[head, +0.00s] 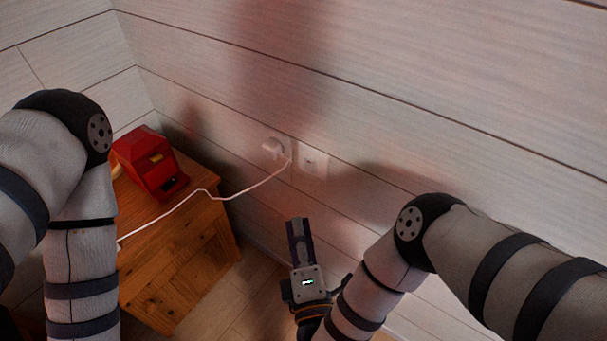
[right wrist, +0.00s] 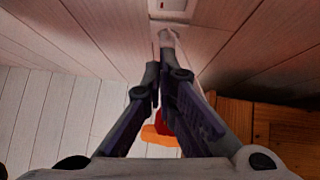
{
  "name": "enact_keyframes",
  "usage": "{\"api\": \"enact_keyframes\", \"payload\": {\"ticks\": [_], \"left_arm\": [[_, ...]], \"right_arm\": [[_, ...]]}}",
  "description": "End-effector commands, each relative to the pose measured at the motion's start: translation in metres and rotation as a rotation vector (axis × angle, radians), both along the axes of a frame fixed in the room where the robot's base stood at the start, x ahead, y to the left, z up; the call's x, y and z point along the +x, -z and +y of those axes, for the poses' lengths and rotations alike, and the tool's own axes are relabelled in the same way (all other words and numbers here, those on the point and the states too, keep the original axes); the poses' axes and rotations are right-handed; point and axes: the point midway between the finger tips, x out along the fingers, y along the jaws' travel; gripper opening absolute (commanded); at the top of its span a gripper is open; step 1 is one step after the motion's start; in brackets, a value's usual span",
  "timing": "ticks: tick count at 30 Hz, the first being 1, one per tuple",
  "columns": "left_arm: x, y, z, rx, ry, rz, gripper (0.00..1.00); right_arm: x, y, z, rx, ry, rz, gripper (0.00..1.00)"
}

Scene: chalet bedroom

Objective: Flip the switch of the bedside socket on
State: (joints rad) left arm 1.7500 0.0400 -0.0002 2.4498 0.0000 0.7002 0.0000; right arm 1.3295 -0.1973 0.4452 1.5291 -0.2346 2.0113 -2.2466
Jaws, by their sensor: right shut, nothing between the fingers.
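The bedside socket (head: 313,161) is a white plate on the plank wall, right of a white plug (head: 273,148) with a cord. A small dark detail shows on the plate; I cannot tell the switch's position. In the right wrist view the plate (right wrist: 172,7) is cut by the top edge, with the plug (right wrist: 168,38) below it. My right gripper (head: 296,222) is shut and empty, below the socket and apart from it in the head view. Its fingers (right wrist: 162,72) point toward the plug and plate in the wrist view. My left gripper is out of view.
A wooden bedside table (head: 200,235) stands left of my right gripper. A red device (head: 150,163) sits on it. The white cord (head: 212,192) runs from the plug across the tabletop. The wall right of the plate is bare.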

Motion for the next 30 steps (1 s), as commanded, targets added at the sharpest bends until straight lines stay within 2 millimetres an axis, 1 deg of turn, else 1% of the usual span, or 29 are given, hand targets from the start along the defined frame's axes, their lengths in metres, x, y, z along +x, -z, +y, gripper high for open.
{"api": "enact_keyframes", "payload": {"ticks": [4,7,10,15,17,18,21,24,30], "left_arm": [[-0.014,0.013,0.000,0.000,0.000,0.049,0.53],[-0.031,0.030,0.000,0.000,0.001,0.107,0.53],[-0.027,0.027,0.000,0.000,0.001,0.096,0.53],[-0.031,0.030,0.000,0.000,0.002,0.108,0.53],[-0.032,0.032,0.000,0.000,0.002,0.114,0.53],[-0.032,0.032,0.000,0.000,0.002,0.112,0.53],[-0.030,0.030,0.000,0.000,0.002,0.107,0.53],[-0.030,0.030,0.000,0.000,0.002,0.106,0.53],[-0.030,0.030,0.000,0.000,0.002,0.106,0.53]], "right_arm": [[0.009,0.007,0.001,0.001,0.000,0.013,0.00],[0.023,0.011,0.004,0.002,-0.001,0.019,0.00],[0.048,-0.001,0.007,0.001,0.002,0.005,0.00],[0.085,-0.006,0.013,0.002,0.002,0.003,0.00],[0.097,-0.007,0.014,0.002,0.003,0.004,0.00],[0.104,-0.009,0.012,0.001,0.003,0.004,0.00],[0.117,-0.013,0.001,0.000,0.003,0.001,0.00],[0.126,-0.015,-0.004,0.001,0.002,0.001,0.00],[0.131,-0.015,-0.008,0.000,-0.002,0.002,0.00]]}}
